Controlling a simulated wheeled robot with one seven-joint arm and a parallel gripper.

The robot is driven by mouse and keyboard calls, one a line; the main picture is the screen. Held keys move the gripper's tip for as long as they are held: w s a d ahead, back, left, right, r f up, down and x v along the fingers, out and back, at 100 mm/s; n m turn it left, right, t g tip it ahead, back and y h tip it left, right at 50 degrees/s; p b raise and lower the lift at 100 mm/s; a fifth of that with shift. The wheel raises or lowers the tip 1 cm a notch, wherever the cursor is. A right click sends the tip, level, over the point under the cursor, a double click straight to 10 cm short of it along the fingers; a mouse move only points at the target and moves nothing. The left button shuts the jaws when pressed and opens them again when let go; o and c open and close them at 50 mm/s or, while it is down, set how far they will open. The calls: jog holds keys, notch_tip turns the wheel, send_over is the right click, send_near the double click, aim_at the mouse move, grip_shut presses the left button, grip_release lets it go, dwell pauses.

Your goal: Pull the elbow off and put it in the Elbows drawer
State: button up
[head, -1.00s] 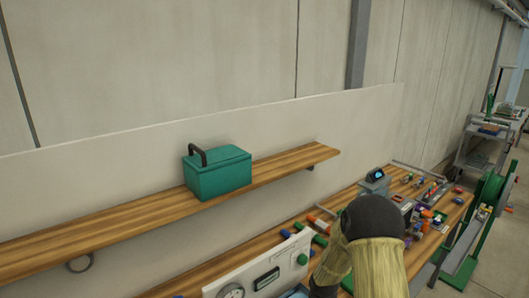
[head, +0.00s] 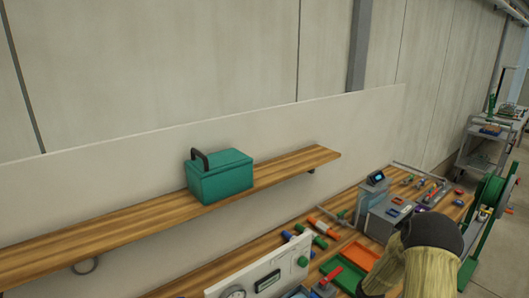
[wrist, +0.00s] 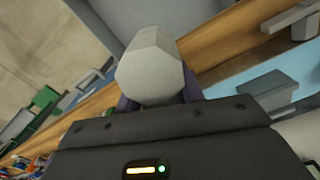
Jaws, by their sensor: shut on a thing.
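In the wrist view my gripper (wrist: 158,94) is shut on a pale grey, faceted piece (wrist: 150,65). The piece stands out beyond the dark fingers, and its far side is hidden. I cannot tell from its shape whether it is the elbow, or whether it is free of any fitting. In the head view my arm covers the lower right and my gripper is hidden. No drawer marked Elbows can be read in either view.
The wooden bench holds an orange tray (head: 358,259), a green tray (head: 345,275), a grey unit with a screen (head: 376,178) and several small parts. A white gauge panel (head: 262,272) stands in front. A teal toolbox (head: 221,178) sits on the shelf (head: 120,226).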

notch_tip(320, 180, down, 6)
jog(key=b, duration=0.4)
jog(key=o, duration=1.4)
jog(key=shift+c, duration=0.2)
jog(key=shift+r, duration=0.15)
notch_tip(320, 180, up, 17)
jog(key=shift+r+b, duration=0.15)
jog(key=shift+b, duration=1)
